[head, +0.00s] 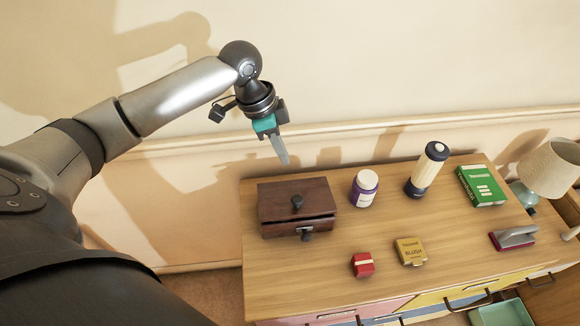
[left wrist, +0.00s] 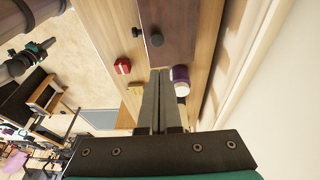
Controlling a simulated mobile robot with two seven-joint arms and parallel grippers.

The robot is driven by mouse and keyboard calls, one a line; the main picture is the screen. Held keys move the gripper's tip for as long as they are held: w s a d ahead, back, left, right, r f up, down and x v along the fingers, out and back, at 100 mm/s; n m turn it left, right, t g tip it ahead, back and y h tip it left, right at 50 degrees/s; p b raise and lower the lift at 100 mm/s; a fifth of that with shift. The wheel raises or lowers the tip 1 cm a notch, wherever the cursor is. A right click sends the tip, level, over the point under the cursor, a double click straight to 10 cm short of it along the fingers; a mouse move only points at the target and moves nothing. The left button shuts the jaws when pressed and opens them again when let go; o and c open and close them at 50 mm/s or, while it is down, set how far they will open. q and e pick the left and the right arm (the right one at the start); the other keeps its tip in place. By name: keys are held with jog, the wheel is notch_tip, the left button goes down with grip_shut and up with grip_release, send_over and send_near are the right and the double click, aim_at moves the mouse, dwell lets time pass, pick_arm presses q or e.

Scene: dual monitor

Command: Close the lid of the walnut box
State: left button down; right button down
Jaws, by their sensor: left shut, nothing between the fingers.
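The walnut box (head: 318,225) stands at the left end of the wooden dresser top. Its dark lid (head: 275,201), with a round black knob (head: 297,201), lies over the box with a dark gap along the front edge. A small latch (head: 306,234) is on the front. In the left wrist view the lid (left wrist: 172,25) shows at the top. My left gripper (head: 285,161) is shut and empty, above and behind the box, apart from it; its fingers also show in the wrist view (left wrist: 160,72). What seems my right gripper (left wrist: 46,44) is small at the far left there.
A red box (head: 362,264) and a yellow blush box (head: 410,251) lie in front. The wall is close behind.

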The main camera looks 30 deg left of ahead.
pick_arm(q)
send_near(297, 202)
jog(key=f, duration=0.1)
jog(key=w+f, duration=0.1)
jog(key=f, duration=0.1)
jog(key=w+d+f, duration=0.1)
jog(key=shift+w+d+f, duration=0.1)
jog(key=shift+f, duration=0.25)
jog(key=shift+x, duration=0.85)
jog(key=shift+s, duration=0.2)
jog(key=shift+s+d+f+p, duration=0.15)
jog(key=shift+s+f+p, duration=0.3)
jog(key=shift+f+p, duration=0.15)
jog(key=shift+s+d+f, duration=0.15)
jog(key=shift+f, duration=0.15)
jog(key=v, duration=1.5)
jog(key=shift+p, duration=0.4)
